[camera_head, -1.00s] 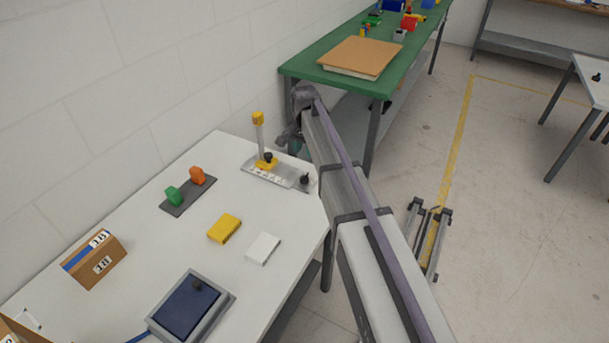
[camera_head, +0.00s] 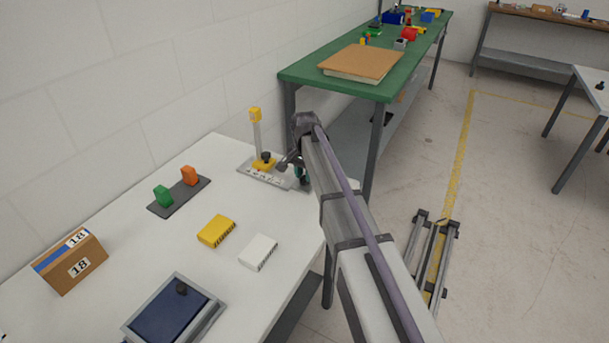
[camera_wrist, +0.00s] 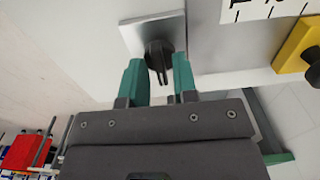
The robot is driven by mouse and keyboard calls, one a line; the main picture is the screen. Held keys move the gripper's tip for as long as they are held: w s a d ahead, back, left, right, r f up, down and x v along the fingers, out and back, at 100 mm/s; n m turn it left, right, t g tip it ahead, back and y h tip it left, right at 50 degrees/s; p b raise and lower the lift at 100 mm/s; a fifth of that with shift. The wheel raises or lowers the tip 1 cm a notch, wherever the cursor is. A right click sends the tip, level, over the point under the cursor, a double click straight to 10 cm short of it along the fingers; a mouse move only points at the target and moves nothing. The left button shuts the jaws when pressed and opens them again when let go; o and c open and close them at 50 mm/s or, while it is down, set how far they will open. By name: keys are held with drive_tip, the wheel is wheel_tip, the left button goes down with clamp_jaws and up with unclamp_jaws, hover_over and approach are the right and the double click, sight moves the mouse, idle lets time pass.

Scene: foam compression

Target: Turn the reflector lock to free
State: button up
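A black knob (camera_wrist: 158,50) with a narrow pointer sits on a small square metal plate (camera_wrist: 127,34) in the wrist view; I take it to be the reflector lock. My gripper (camera_wrist: 158,65) is open, with one green finger on each side of the knob. Gaps show between the fingers and the knob. In the head view my gripper (camera_head: 299,173) is over the right end of the metal fixture (camera_head: 250,176), and my arm hides this knob. A second black knob (camera_head: 266,156) is on the fixture's yellow block (camera_head: 262,166), beside a yellow-topped post (camera_head: 257,135).
Green and orange pieces stand on a dark strip (camera_head: 178,196). A yellow block (camera_head: 216,231), a white block (camera_head: 258,252), a box marked 18 (camera_head: 70,261) and a blue pad (camera_head: 168,316) lie nearer. The wall is behind, and a green bench (camera_head: 305,72) stands beyond.

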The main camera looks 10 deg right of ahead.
clamp_jaws()
drive_tip(key=shift+n, duration=0.5)
drive_tip(key=n, duration=0.2)
drive_tip(key=shift+n, duration=0.4)
drive_tip(key=n, duration=0.3)
drive_tip(key=shift+n, duration=0.3)
drive_tip(key=n, duration=1)
drive_tip(key=shift+n, duration=0.4)
